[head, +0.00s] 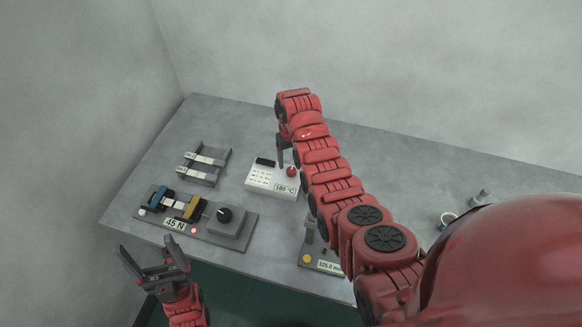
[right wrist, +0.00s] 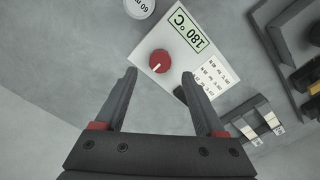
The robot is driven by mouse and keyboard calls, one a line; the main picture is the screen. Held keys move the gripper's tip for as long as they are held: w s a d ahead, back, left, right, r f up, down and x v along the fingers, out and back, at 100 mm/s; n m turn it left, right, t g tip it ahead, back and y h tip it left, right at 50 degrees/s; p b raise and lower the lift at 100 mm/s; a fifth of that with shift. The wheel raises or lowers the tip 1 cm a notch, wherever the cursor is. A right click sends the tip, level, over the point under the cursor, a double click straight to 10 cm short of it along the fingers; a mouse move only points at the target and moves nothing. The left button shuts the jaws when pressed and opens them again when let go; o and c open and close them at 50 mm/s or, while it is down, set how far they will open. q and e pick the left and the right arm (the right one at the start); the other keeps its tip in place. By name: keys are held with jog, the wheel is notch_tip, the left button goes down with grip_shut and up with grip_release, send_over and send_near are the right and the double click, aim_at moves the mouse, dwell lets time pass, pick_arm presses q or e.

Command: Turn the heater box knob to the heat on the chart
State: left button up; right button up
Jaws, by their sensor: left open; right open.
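The heater box (head: 260,184) is a small white box with a red knob (head: 291,171), a printed chart (head: 262,176) and a green display (head: 285,188) reading 180 °C. In the right wrist view the red knob (right wrist: 160,62) has a pale pointer mark, and the chart (right wrist: 213,76) text is too small to read. My right gripper (right wrist: 166,75) is open, with its fingertips apart on either side of the knob's line and not visibly touching it. In the head view its arm hides part of the box's surroundings. My left gripper (head: 144,262) is open and empty at the table's front left.
A grey fixture (head: 243,243) with a black dial, blue and yellow blocks and a 45 N display sits left of the box. A rack with strips (head: 205,164) stands behind it. A device reading 125.0 (head: 327,266) is in front, partly behind my right arm.

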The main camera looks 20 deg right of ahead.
aim_at(291, 169)
notch_tip(291, 169, down, 4)
jog(key=shift+w+f, duration=0.1)
jog(key=shift+f, duration=0.3)
jog(key=shift+c, duration=0.2)
grip_shut()
